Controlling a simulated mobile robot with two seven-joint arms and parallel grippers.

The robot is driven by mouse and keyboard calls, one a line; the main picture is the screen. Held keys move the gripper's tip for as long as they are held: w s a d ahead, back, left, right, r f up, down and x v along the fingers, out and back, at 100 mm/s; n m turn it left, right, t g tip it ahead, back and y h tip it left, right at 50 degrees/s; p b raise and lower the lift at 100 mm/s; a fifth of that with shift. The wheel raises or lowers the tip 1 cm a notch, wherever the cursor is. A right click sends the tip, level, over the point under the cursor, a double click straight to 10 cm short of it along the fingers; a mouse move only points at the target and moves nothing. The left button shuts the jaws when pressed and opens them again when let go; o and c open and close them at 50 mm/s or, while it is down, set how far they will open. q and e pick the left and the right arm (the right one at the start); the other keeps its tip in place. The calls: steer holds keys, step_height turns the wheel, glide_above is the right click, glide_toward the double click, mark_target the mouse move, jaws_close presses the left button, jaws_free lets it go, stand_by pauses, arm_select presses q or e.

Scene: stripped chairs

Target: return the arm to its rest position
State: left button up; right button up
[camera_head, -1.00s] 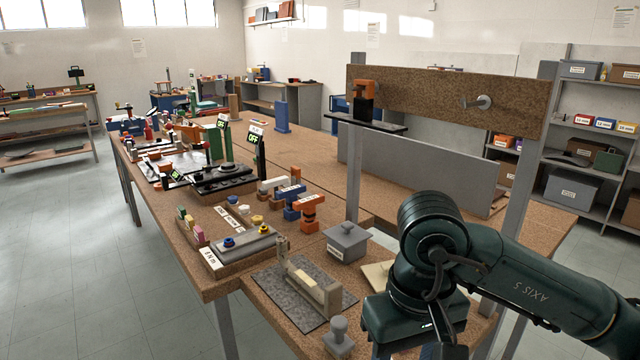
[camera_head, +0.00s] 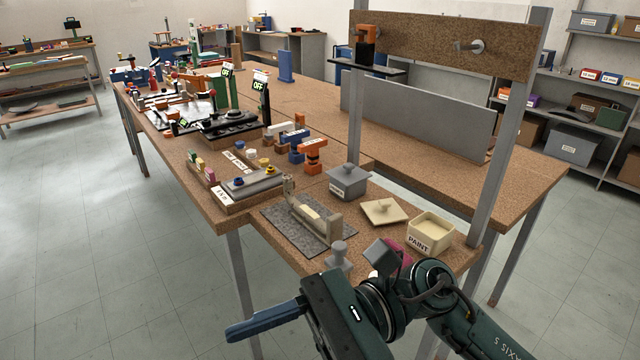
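My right arm (camera_head: 395,305) comes in from the lower right, in front of the bench's near end. Its dark green hand is turned sideways, and a blue finger part (camera_head: 265,320) points left over the floor. I see this part edge-on, so I cannot tell whether the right gripper (camera_head: 235,331) is open or shut. No held object is visible at its tip. My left arm and gripper are not in view.
The wooden bench (camera_head: 285,248) has a cream box marked PAINT (camera_head: 430,232), a cream lid (camera_head: 384,211), a grey lidded box (camera_head: 348,182) and a grey knobbed piece (camera_head: 338,255) near my arm. A grey post (camera_head: 502,140) rises at right. Floor at left is clear.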

steer(key=w+d+f+n+t, duration=0.2)
steer(key=w+d+n+t, duration=0.3)
steer(key=n+t, duration=1)
steer(key=w+d+f+n+t, duration=0.3)
steer(key=w+n+t, duration=0.6)
steer(key=n, duration=1)
steer(key=d+f+m+t+h, duration=0.2)
steer(key=d+f+m+h, duration=0.4)
steer(key=f+m+h, duration=0.45)
arm_select(q)
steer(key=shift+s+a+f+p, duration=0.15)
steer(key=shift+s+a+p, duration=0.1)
steer(key=shift+p, duration=0.3)
arm_select(e)
steer(key=s+d+f+m+g+h, duration=0.1)
steer(key=s+d+f+m+g, duration=0.1)
steer(key=s+f+m, duration=0.3)
steer(key=s+d+f+m+g+h, duration=0.1)
steer(key=s+d+f+m+g, duration=0.2)
steer(key=s+f+m, duration=0.3)
step_height(320, 180, down, 6)
steer(key=shift+r+g, duration=0.15)
steer(key=shift+g, duration=0.75)
